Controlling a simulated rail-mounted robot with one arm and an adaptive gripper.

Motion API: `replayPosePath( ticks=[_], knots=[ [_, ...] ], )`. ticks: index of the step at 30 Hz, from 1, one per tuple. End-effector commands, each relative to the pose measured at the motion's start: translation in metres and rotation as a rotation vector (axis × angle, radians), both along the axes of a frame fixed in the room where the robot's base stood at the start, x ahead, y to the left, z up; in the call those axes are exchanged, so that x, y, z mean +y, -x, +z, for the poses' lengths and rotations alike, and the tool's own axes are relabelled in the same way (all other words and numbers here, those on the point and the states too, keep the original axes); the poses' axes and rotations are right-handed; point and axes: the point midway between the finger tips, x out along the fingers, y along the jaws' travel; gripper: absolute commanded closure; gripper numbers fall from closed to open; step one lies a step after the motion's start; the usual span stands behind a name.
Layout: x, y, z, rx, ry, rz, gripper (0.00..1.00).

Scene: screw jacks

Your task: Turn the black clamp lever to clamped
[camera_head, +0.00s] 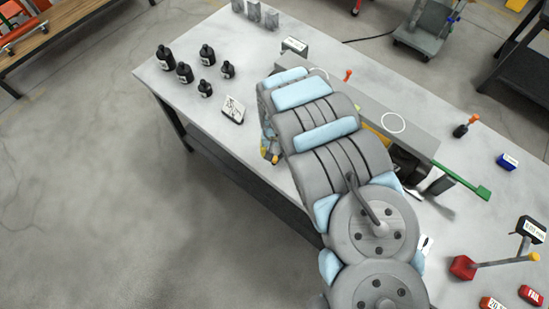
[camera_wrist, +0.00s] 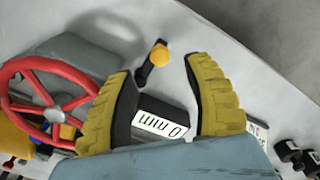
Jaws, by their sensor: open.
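In the wrist view a short black lever (camera_wrist: 146,73) with an orange knob (camera_wrist: 158,56) lies beyond and between my fingertips; I take it as the clamp lever. My gripper (camera_wrist: 160,66) has its two yellow ribbed fingers spread apart, with nothing held between them. I cannot tell whether either finger touches the lever. A black display reading "0 mm" (camera_wrist: 160,124) shows between the fingers, nearer the palm. In the head view my gripper (camera_head: 270,152) is at the table's left front edge, mostly covered by my arm, and I cannot make out this lever there.
A red handwheel (camera_wrist: 58,105) stands left of my fingers in the wrist view, close to the left finger. A green-handled bar (camera_head: 462,181) lies right.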

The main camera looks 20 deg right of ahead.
Motion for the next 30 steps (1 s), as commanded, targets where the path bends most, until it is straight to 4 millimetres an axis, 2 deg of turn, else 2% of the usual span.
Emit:
replayPosePath(
  ticks=[6,13,29,30],
  knots=[
    [0.001,0.001,-0.026,0.002,-0.003,-0.001,0.48],
    [0.002,0.0,-0.044,0.0,-0.003,-0.001,0.48],
    [0.0,0.0,-0.051,0.0,0.0,0.0,0.48],
    [0.0,0.0,-0.051,0.0,0.0,0.0,0.6]
  ],
)
